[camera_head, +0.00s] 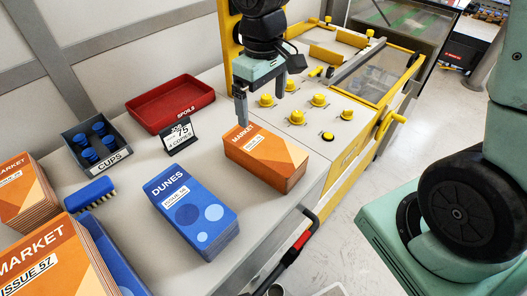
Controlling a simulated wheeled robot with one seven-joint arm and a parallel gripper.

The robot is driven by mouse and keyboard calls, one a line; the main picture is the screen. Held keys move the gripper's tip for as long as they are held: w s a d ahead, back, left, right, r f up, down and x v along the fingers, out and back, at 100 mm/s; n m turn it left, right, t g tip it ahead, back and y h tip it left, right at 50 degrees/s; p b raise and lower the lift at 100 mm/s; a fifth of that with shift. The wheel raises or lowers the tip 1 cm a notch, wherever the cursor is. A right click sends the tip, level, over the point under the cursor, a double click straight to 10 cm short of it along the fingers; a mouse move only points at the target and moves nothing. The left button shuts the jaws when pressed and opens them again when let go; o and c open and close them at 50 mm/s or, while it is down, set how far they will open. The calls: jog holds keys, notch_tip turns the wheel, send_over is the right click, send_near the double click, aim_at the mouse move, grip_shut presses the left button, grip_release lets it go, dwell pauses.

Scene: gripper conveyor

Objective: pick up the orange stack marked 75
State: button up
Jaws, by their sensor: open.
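An orange stack headed MARKET (268,158) lies near the right edge of the grey table; its small issue label is too small to read surely. My gripper (261,98) is open and empty, above and just beyond the far end of that stack; the left finger looks close to it, but contact cannot be told. A second orange MARKET stack (27,195) sits at the far left, its label also unclear. A third (50,262), at the front left, reads ISSUE 57.
A blue DUNES stack (192,210) lies in front, left of the nearest orange stack. A red SPOILS tray (170,103), a grey CUPS box (95,148) and a blue brush (90,193) stand further back left. A yellow-framed machine (320,100) with knobs borders the right.

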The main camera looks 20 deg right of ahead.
aim_at(264, 154)
notch_tip(264, 154, down, 12)
jog(key=shift+r+p, duration=0.25)
jog(key=shift+p, duration=0.1)
jog(key=shift+s+d+f+p, duration=0.1)
jog(key=shift+f+p, duration=0.15)
jog(key=shift+f, duration=1.2)
jog(key=shift+d+f+p, duration=0.1)
jog(key=shift+f+p, duration=0.15)
jog(key=shift+f, duration=1.15)
jog(key=shift+r, duration=0.1)
jog(key=c, duration=1.5)
